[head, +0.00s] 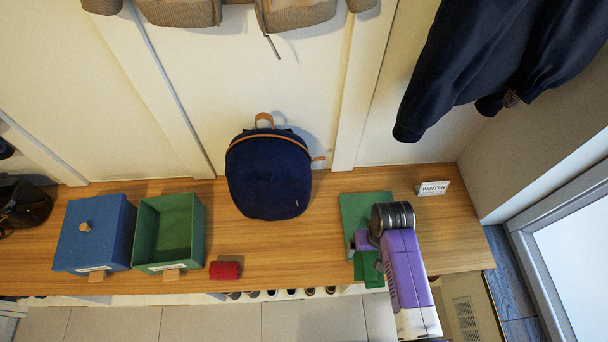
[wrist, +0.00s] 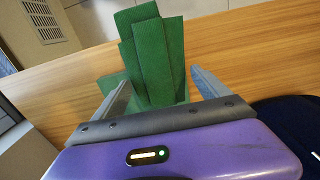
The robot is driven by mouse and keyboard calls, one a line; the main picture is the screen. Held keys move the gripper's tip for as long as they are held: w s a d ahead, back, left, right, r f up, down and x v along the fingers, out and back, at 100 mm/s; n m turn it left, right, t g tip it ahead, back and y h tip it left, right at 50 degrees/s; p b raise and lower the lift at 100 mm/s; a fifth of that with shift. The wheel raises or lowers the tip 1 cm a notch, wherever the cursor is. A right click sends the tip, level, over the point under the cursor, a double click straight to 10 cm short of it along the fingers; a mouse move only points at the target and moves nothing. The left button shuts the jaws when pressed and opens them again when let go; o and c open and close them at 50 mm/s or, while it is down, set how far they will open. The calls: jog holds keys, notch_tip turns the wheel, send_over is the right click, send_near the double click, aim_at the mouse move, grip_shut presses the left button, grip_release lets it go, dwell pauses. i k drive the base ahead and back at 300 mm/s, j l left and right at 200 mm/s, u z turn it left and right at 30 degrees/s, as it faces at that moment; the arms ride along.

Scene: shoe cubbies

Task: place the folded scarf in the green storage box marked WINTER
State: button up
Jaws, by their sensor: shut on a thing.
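A green, layered, cloth-like thing, apparently the folded scarf (wrist: 158,60), lies at the right of the bench under my gripper. It also shows in the head view (head: 362,208), partly covered by my wrist. My gripper (wrist: 160,88) has a finger on either side of it and is shut on it; the contact is partly hidden. I cannot tell whether every green layer is one piece. The open green box (head: 168,232) stands left of centre and looks empty; its front label is too small to read. A white card reading WINTER (head: 433,188) stands right of the scarf.
A closed blue box (head: 95,233) with a knob stands left of the green box. A small red thing (head: 225,270) lies right of the green box. A navy backpack (head: 268,175) stands between the boxes and my gripper. A dark coat (head: 500,60) hangs above right.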

aim_at(177, 238)
jog(key=j+u, duration=0.35)
jog(key=j, duration=1.85)
